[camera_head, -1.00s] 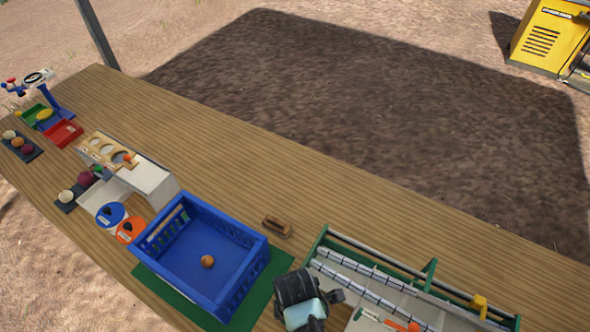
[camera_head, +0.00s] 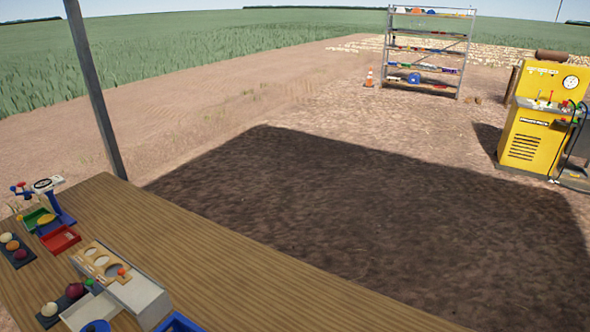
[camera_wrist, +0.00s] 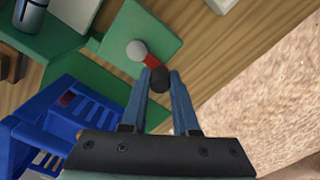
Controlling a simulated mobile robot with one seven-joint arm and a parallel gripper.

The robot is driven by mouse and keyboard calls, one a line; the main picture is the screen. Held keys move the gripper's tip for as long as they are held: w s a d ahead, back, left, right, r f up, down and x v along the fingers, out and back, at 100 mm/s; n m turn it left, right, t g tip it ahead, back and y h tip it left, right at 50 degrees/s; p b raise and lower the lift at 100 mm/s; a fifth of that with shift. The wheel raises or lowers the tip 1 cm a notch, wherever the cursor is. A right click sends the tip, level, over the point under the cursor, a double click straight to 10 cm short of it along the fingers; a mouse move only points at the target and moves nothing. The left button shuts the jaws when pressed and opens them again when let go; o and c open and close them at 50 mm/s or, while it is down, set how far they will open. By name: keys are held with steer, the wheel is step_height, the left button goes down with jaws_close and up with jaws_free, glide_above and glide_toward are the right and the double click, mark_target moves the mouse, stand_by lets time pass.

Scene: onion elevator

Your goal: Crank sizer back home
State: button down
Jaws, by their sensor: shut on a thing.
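The wrist view shows a crank on a green panel (camera_wrist: 160,30) of the roller machine, which appears to be the sizer. The crank has a grey round hub (camera_wrist: 137,50), a short red arm (camera_wrist: 151,61) and a black knob (camera_wrist: 159,80). My gripper (camera_wrist: 160,84) has its two blue fingers closed around the black knob. The red arm runs from the hub down and right to the knob. A metal roller (camera_wrist: 32,11) shows at the top left. The head view shows neither the crank nor my gripper.
A blue crate (camera_wrist: 62,122) stands close at the left of my gripper. In the head view, a wooden hole gauge (camera_head: 101,263), a red tray (camera_head: 59,239) and a scale (camera_head: 47,185) stand on the wooden table (camera_head: 230,285). A shelf rack (camera_head: 430,50) and yellow machine (camera_head: 530,135) stand beyond.

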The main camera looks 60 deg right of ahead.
stand_by(0.4)
steer(key=shift+s+d+p, duration=0.15)
steer(key=shift+s+p, duration=0.3)
steer(key=shift+s, duration=0.35)
